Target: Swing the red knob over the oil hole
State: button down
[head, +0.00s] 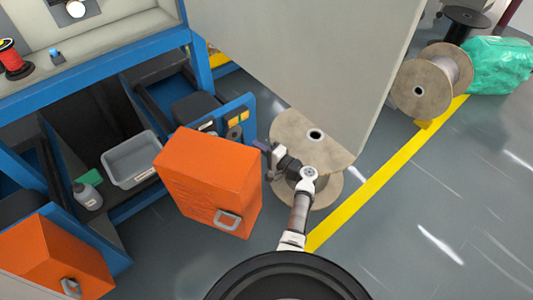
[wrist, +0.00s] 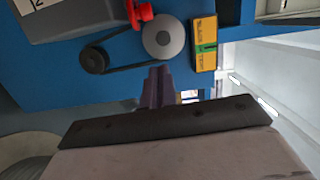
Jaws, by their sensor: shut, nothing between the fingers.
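The red knob (wrist: 143,13) shows at the top of the wrist view, on the blue machine panel (wrist: 50,65) just above a grey disc. It is partly cut off by the picture's top edge. I cannot make out the oil hole in either view. My gripper (wrist: 156,72) is shut and empty. Its fingertips point at the panel below the grey disc, apart from the knob. In the head view my gripper (head: 264,148) is beside the right end of the blue panel, and the knob cannot be made out there.
A grey disc (wrist: 163,38) and a black pulley (wrist: 95,61) carry a belt. A yellow-black label block (wrist: 205,43) is to their right. In the head view an orange cabinet (head: 208,175) stands close left of my gripper, with a wooden spool (head: 292,127) behind my arm. Open floor lies right.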

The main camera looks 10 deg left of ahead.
jog(key=x, duration=0.3)
jog(key=shift+w+a+b, duration=0.2)
jog(key=shift+a+b, duration=0.1)
jog(key=shift+a, duration=0.1)
jog(key=shift+s+a+r+p, duration=0.15)
jog(key=shift+s+a+p, duration=0.65)
jog(key=shift+s+p, duration=0.3)
jog(key=shift+s+a+p, duration=0.35)
jog(key=shift+s+a, duration=0.1)
